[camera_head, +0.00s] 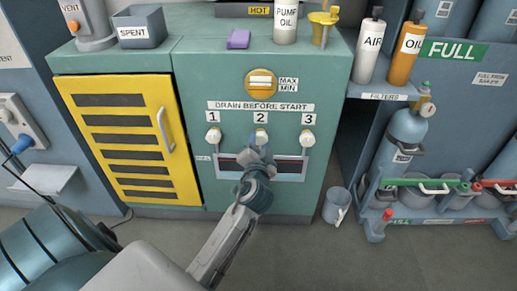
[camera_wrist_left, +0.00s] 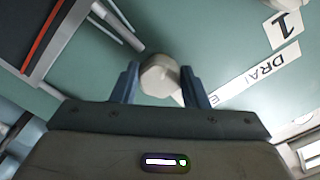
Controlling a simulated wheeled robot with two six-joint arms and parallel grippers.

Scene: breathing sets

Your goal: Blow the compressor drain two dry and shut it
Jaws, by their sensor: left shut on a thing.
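The green compressor cabinet has three white drain knobs under the labels 1, 2 and 3. My left gripper (camera_head: 258,152) is at the drain two knob (camera_head: 261,136), in the middle. In the left wrist view the knob (camera_wrist_left: 159,76) sits between the two fingers of this gripper (camera_wrist_left: 161,84), which is shut on it. The drain one knob (camera_head: 213,137) and drain three knob (camera_head: 307,138) stand free on either side. A dark recess with a red line (camera_head: 285,168) lies below the knobs, partly hidden by my gripper. My right gripper is not in view.
A yellow louvred door (camera_head: 132,140) is on the left. A grey bucket (camera_head: 337,206) stands on the floor at right. AIR (camera_head: 369,47) and OIL (camera_head: 406,50) bottles stand on the filter shelf, with a blue cylinder (camera_head: 408,128) below.

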